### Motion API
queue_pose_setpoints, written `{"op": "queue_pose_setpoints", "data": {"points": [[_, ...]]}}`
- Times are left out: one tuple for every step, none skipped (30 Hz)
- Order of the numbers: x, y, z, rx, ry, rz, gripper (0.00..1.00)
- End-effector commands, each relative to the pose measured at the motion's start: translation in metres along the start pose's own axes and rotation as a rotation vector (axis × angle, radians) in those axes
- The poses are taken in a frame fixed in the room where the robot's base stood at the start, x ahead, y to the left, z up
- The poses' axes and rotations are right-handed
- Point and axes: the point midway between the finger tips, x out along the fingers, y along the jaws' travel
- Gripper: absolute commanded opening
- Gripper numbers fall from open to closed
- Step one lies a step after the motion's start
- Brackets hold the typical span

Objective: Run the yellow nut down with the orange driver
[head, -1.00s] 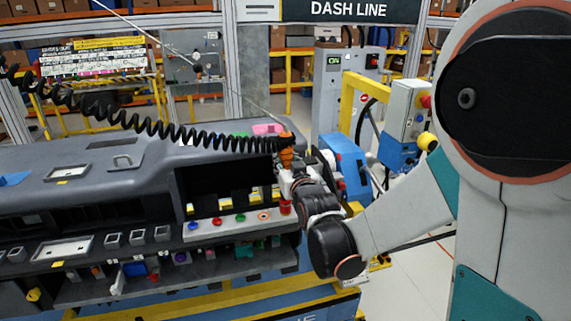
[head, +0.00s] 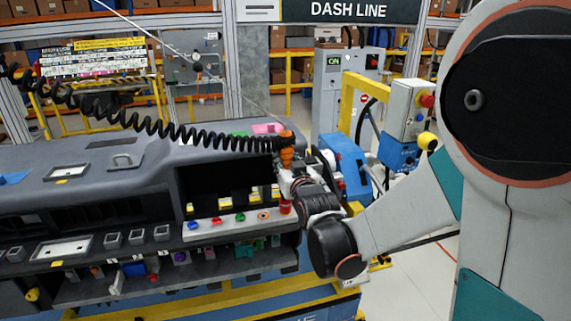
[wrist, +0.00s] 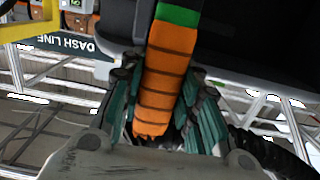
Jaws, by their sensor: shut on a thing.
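The orange driver (head: 287,155) stands roughly upright at the right end of the dashboard module, with a black coiled cord (head: 200,135) at its top. My gripper (head: 287,177) is shut around it. In the wrist view the driver (wrist: 166,80), orange with dark rings and a green band, lies between the teal pads of my gripper (wrist: 160,108). A red piece (head: 285,207) shows just below my gripper. I cannot pick out the yellow nut for sure; the driver's lower end is unclear.
A pale ledge (head: 215,230) beside the driver carries blue, red, green and orange-ringed parts, with yellow tags (head: 226,205) behind. A lower shelf (head: 215,270) holds several small parts. A blue machine (head: 348,165) stands close behind my gripper.

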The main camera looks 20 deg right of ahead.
Motion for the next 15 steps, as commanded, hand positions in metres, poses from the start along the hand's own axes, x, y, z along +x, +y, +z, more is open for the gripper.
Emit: {"op": "queue_pose_setpoints", "data": {"points": [[0.0,0.001,0.002,0.001,-0.004,0.001,0.0],[0.0,0.001,0.002,0.001,-0.005,0.001,0.0],[0.0,0.001,0.001,0.001,-0.005,0.001,0.0],[0.0,0.001,0.001,0.001,-0.005,0.001,0.0],[-0.001,0.001,0.0,0.001,-0.005,0.001,0.0],[-0.001,0.001,-0.001,0.001,-0.005,0.001,0.0],[-0.001,0.001,-0.003,0.001,-0.005,0.001,0.0],[-0.001,0.001,-0.004,0.001,-0.004,0.001,0.0],[-0.001,0.001,-0.006,0.001,-0.004,0.001,0.0],[-0.001,0.001,-0.008,0.001,-0.004,0.001,0.0],[-0.001,0.001,-0.01,0.001,-0.003,0.001,0.0],[-0.001,0.001,-0.012,0.001,-0.003,0.001,0.0],[-0.002,0.001,-0.014,0.001,-0.003,0.001,0.0],[-0.002,0.001,-0.015,0.001,-0.003,0.001,0.0],[-0.002,0.001,-0.018,0.001,-0.003,0.001,0.0]]}}
